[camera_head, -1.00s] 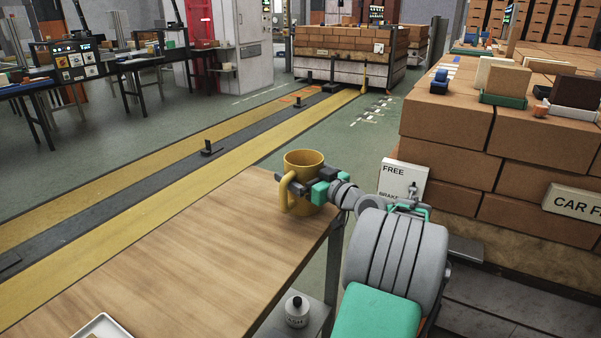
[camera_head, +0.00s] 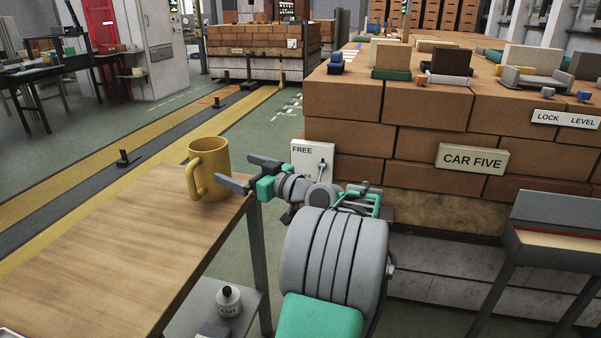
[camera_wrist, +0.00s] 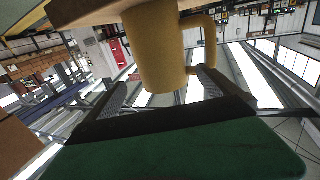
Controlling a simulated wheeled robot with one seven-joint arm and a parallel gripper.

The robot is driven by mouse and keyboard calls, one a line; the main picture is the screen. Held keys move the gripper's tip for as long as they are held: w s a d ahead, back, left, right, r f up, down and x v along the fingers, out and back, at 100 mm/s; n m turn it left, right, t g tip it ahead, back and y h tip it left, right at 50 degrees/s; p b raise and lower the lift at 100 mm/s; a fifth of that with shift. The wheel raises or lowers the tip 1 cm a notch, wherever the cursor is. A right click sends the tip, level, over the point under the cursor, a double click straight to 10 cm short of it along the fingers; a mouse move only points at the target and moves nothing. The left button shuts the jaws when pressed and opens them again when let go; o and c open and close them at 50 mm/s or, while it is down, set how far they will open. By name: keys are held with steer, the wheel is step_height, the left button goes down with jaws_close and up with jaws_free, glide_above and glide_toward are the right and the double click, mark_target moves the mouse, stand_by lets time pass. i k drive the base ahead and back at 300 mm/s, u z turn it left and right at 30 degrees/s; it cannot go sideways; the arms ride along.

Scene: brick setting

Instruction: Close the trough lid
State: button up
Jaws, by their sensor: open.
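A grey trough (camera_head: 545,252) on legs stands at the right edge of the head view. A grey panel (camera_head: 560,209), which looks like its lid, stands raised along its back. The trough's front shows a pale, red-edged inside, and its right part is cut off. My gripper (camera_head: 243,174) is open and empty beside a yellow mug (camera_head: 208,170), far left of the trough. In the wrist view the mug (camera_wrist: 156,50) stands upright beyond and between the spread fingers (camera_wrist: 162,88); I cannot tell whether they touch it.
The mug stands at the corner of a wooden table (camera_head: 110,240). A brick stack with a CAR FIVE sign (camera_head: 472,158) rises behind my arm and the trough. Open floor with yellow lanes lies at left.

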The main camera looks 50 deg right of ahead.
mark_target(531, 205)
steer(key=z, duration=3.6)
